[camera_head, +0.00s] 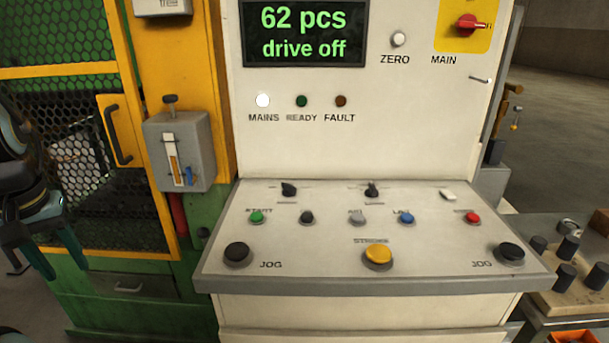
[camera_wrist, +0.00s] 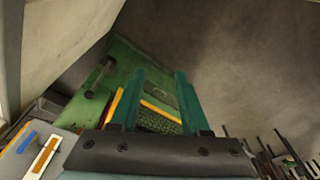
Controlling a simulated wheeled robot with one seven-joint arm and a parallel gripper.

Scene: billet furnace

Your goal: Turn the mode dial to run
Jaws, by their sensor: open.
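Two small black rotary knobs stand at the back of the sloping console top, a left knob (camera_head: 289,189) and a right knob (camera_head: 372,190). Their labels are too small to read, so I cannot tell which is the mode dial or what its setting is. My gripper (camera_head: 57,257) is at the left edge of the head view, in front of the green and yellow guard, well left of both knobs. Its teal fingers are apart and empty, also in the wrist view (camera_wrist: 158,80). The wrist view shows neither knob.
The console (camera_head: 310,262) carries a green start button (camera_head: 256,217), a yellow stroke button (camera_head: 378,254), black jog buttons (camera_head: 237,253) and a red button (camera_head: 473,218). The display (camera_head: 304,33) reads "62 pcs drive off". A grey box (camera_head: 180,152) juts out left. Space above the console is clear.

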